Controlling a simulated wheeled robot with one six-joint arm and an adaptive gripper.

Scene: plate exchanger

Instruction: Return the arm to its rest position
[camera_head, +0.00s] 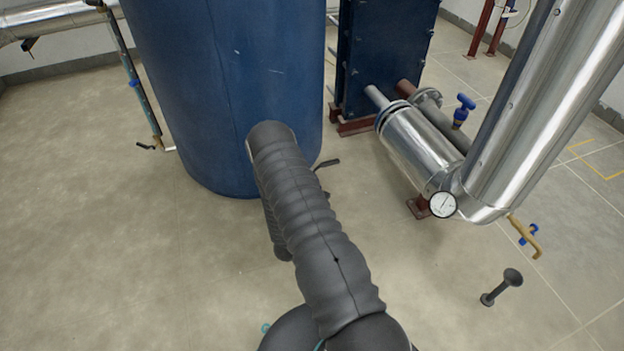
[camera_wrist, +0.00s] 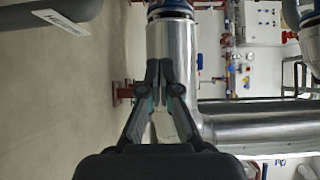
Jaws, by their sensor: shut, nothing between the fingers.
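My gripper (camera_wrist: 159,70) shows in the wrist view, with its dark fingertips together and nothing visible held between them. Behind the fingertips is a shiny metal-clad pipe (camera_wrist: 172,40); I cannot tell how far apart they are. My gripper cannot be made out in the head view.
The head view shows a blue tank (camera_head: 215,90), a dark blue plate exchanger (camera_head: 385,55), metal-clad pipes (camera_head: 540,90) with a round gauge (camera_head: 443,205), and a blue-handled valve (camera_head: 462,110). A dark ribbed pipe-like form (camera_head: 305,215) fills the centre foreground. The left floor (camera_head: 90,230) is clear.

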